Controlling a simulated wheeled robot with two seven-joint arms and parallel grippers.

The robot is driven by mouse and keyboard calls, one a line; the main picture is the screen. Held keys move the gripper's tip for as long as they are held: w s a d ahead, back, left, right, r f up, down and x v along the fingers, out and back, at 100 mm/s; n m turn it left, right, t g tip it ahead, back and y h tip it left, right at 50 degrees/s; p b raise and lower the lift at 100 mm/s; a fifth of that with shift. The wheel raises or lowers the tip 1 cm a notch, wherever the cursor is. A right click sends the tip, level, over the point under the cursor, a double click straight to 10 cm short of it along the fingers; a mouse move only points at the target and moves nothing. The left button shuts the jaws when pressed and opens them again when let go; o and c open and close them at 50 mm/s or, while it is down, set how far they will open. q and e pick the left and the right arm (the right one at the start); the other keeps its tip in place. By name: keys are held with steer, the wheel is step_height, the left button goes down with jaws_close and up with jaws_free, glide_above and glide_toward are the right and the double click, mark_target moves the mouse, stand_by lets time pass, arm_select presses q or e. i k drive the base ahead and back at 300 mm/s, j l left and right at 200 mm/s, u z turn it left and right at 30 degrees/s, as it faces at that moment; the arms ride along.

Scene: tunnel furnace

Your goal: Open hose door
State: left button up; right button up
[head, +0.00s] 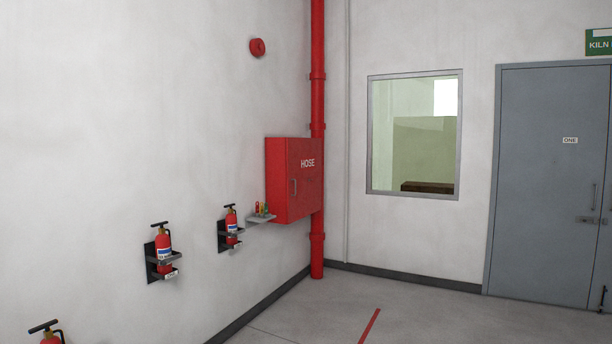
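The red hose cabinet (278,180) is mounted on the left wall near the room corner. Its door (306,190) carries the white word HOSE and looks shut. A small handle (293,187) sits at the left side of the door. Neither of my grippers shows in the head view.
A red vertical pipe (317,251) runs beside the cabinet. A small shelf (261,219) with small coloured items adjoins it. Fire extinguishers hang on the left wall, one (164,250) in a bracket. A grey door (545,180) stands right. The floor (330,310) before the cabinet is clear.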

mark_target(303, 156)
steer(key=i+z, duration=0.15)
steer(key=i, duration=5.55)
steer(key=l, duration=0.1)
